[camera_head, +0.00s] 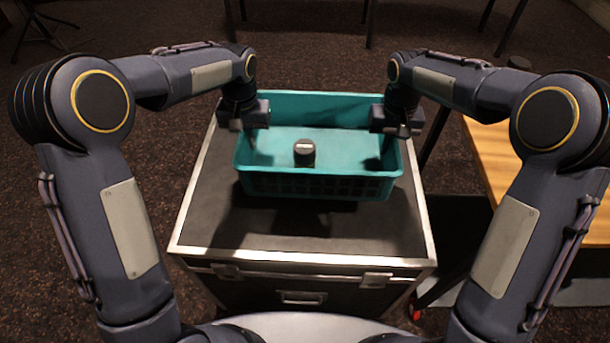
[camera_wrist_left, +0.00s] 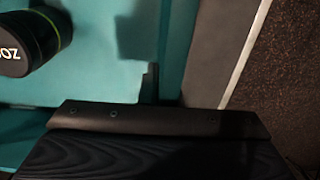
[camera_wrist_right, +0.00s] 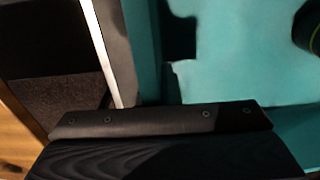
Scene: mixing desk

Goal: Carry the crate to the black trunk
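The teal crate (camera_head: 315,186) is over the top of the black trunk (camera_head: 290,238), upright and level. I cannot tell whether its base touches the trunk. The fingertips are mostly hidden.
The trunk has a pale metal edge (camera_head: 300,256) and latches at the front, with bare top before the crate. A wooden table (camera_head: 492,152) stands close on the right. Dark carpet (camera_head: 120,190) lies to the left, and thin legs stand at the back.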

